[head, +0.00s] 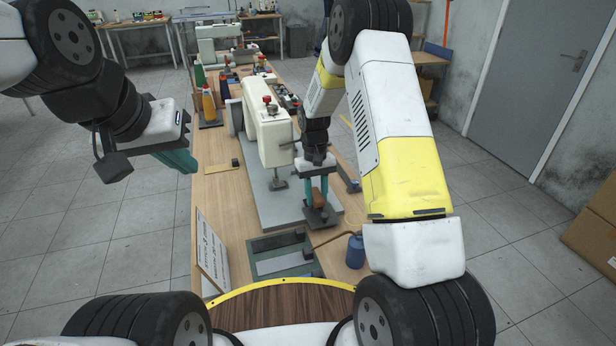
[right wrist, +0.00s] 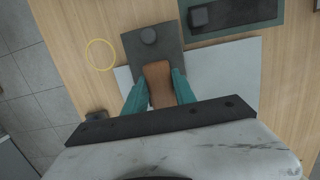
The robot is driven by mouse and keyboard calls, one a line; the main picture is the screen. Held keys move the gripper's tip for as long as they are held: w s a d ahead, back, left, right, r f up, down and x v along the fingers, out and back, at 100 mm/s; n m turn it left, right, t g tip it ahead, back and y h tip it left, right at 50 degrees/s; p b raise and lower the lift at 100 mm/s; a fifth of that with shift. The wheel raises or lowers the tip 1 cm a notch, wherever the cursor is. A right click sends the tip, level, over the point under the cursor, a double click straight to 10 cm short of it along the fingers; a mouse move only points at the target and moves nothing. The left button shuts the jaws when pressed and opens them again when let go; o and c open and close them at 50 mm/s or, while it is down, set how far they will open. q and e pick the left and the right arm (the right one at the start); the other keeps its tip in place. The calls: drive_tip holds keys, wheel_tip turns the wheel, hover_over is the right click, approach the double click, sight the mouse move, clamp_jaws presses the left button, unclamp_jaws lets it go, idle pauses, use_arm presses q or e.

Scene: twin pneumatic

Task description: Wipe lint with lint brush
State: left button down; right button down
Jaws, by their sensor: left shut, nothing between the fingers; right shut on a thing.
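My right gripper (head: 317,188) is shut on a brown, handle-like piece (head: 319,198), which looks like the lint brush. In the right wrist view the brown piece (right wrist: 158,82) sits between my teal fingertips (right wrist: 157,92). A dark flat plate (right wrist: 137,52) with a round knob lies under or just beyond it; I cannot tell whether they touch. The plate (head: 322,219) is at the front right corner of the grey machine bed (head: 262,196). My left gripper (head: 178,160) is shut and empty, left of the table. I cannot make out lint.
A cream sewing machine (head: 268,132) stands on the bed just left of my right gripper. Nearer are a green tray (head: 282,270) with dark parts and a blue oil can (head: 355,252) with a long spout. A white sign (head: 212,253) stands at the left edge. Thread cones (head: 208,104) stand farther back.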

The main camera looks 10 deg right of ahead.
sight(319, 198)
drive_tip(key=shift+s+d+f, duration=0.1)
drive_tip(key=shift+s+d, duration=0.15)
drive_tip(key=shift+s, duration=0.55)
drive_tip(key=shift+r, duration=3)
drive_tip(key=shift+r, duration=1.5)
